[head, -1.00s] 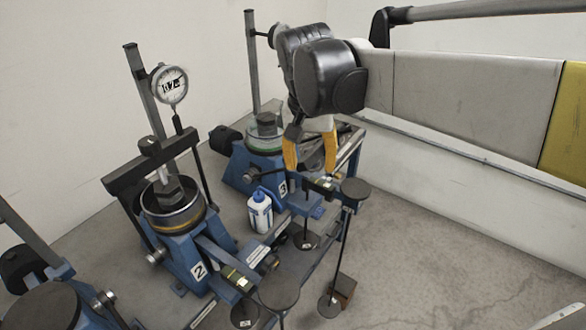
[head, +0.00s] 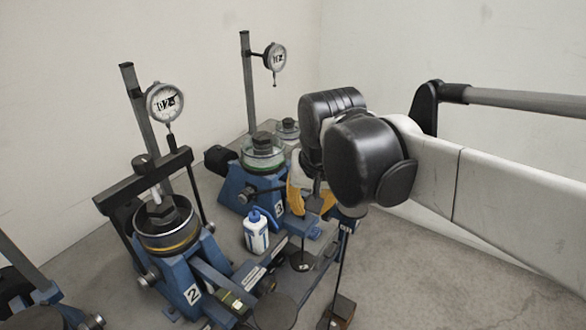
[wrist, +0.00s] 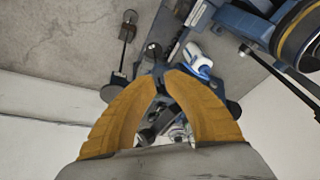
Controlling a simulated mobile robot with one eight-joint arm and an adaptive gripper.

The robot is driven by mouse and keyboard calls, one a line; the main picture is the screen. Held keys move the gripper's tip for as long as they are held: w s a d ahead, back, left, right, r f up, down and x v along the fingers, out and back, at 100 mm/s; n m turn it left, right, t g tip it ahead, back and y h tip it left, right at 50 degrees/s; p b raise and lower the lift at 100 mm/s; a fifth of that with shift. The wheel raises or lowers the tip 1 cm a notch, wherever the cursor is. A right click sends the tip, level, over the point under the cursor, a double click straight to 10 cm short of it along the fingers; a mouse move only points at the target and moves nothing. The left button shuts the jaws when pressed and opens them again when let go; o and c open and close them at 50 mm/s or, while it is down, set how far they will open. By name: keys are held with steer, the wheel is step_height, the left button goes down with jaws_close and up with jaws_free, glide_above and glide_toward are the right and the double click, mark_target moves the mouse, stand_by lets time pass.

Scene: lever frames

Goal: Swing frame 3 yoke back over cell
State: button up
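Frame 3 (head: 234,192) is the blue loading frame at centre, with the number 3 on its front. Its cell (head: 263,153) is a clear ring with a green band and a dark cap inside; nothing crosses above it. I cannot make out frame 3's yoke clearly; my arm and gripper hide part of that area. My gripper (head: 312,208) has yellow fingers and hangs at the right of frame 3, near its front.
Frame 2 (head: 190,262) stands at front left, its dark yoke (head: 150,170) over its cell. A white and blue bottle (head: 256,234) stands between the frames. A dial gauge (head: 275,57) is on the post behind frame 3. A weight hanger (head: 343,255) is at the right; bare floor lies beyond.

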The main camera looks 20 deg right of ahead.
steer(key=w+d+f+m+y, duration=0.1)
steer(key=m, duration=0.1)
steer(key=w+d+m+y, duration=0.1)
steer(key=d+m, duration=0.1)
steer(key=m, duration=0.1)
steer(key=w+d+f+m+y+p, duration=0.1)
steer(key=m, duration=0.2)
steer(key=shift+d+f, duration=0.35)
steer(key=shift+d, duration=0.05)
jaws_close()
steer(key=w+d+m+t+y, duration=0.1)
steer(key=d+m, duration=0.2)
steer(key=d, duration=0.1)
steer(key=w+d+m+t+y+p, duration=0.1)
steer(key=d+m, duration=0.3)
steer(key=w+d+m+t+y, duration=0.1)
steer(key=d+m+t+y, duration=0.1)
steer(key=d+m, duration=0.2)
steer(key=shift+d+r, duration=0.1)
steer(key=shift+r, duration=0.1)
steer(key=s+d+r+m+t+y+p, duration=0.1)
steer(key=s+d+m+t, duration=0.1)
steer(key=d+m+t, duration=0.5)
steer(key=w+a+g+b, duration=0.2)
steer(key=w+a+g, duration=0.1)
steer(key=w, duration=0.6)
steer(key=shift+w+a+f+n, duration=0.2)
steer(key=shift+a+n, duration=0.2)
steer(key=shift+a, duration=0.4)
